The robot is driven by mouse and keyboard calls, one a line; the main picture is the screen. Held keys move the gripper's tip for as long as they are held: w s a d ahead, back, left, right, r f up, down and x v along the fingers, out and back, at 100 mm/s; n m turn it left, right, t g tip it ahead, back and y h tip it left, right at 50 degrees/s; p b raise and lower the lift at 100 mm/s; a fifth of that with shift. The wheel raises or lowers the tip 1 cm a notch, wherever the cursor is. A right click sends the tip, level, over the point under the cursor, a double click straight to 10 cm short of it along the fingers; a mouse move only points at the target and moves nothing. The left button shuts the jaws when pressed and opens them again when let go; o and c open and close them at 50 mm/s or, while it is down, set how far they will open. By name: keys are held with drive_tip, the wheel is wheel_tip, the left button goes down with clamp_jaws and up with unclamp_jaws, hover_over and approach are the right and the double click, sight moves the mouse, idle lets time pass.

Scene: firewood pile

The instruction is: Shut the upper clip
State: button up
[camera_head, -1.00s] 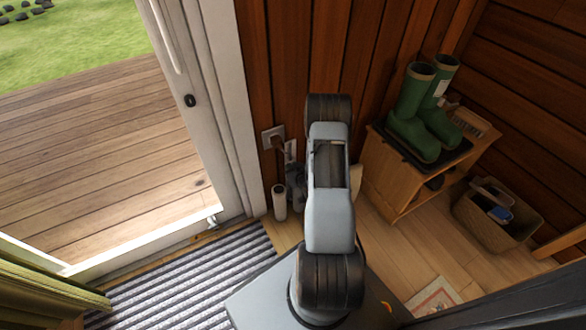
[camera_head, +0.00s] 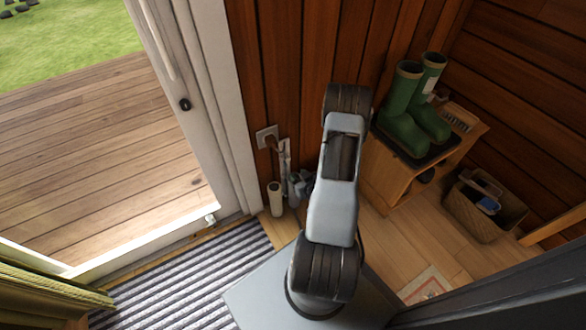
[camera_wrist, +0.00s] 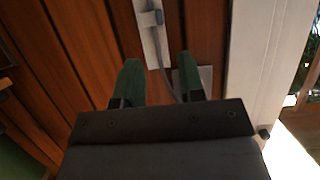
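In the wrist view my gripper (camera_wrist: 158,85) points at the wooden wall, its two dark green fingers apart with nothing clearly between them. A thin grey cord (camera_wrist: 163,70) passes behind the gap. It runs along a pale strip (camera_wrist: 151,42), which also shows in the head view (camera_head: 284,152). A small grey clip-like part (camera_wrist: 151,19) sits on the strip, beyond the fingertips. I cannot tell whether it is the upper clip, or open or shut. A wall socket plate (camera_wrist: 205,78) is behind the right finger. In the head view my arm hides the gripper.
A socket plate (camera_head: 266,136) is on the wall beside the white door frame (camera_head: 218,90). A white cylinder (camera_head: 276,199) stands below it. Green boots (camera_head: 405,110) on a wooden cabinet (camera_head: 393,172) and a basket (camera_head: 482,214) are to the right. A striped mat (camera_head: 190,285) lies left.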

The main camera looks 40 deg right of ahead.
drive_tip(key=shift+p+v, duration=0.35)
drive_tip(key=shift+v, duration=1.5)
drive_tip(key=w+a+r+n+g+p, duration=0.1)
drive_tip(key=w+a+r+g+p, duration=0.2)
drive_tip(key=r+p, duration=0.95)
drive_tip(key=w+r+n+g+p, duration=0.15)
drive_tip(key=w+r+p, duration=0.35)
drive_tip(key=r, duration=1.4)
drive_tip(key=s+a+r+g+p, duration=0.1)
drive_tip(key=s+a+r+p, duration=0.3)
drive_tip(key=r, duration=0.6)
drive_tip(key=s+a+r+g+y+p, duration=0.1)
drive_tip(key=s+a+r+p, duration=0.3)
drive_tip(key=r, duration=0.6)
drive_tip(key=s+a+r+g+y+p, duration=0.1)
drive_tip(key=s+a+r+g+p, duration=0.2)
drive_tip(key=a+r+p, duration=0.4)
wheel_tip(320, 180, up, 4)
drive_tip(key=s+a, duration=0.1)
drive_tip(key=a, duration=0.1)
drive_tip(key=shift+s+a+m, duration=0.2)
drive_tip(key=shift+a+m, duration=0.15)
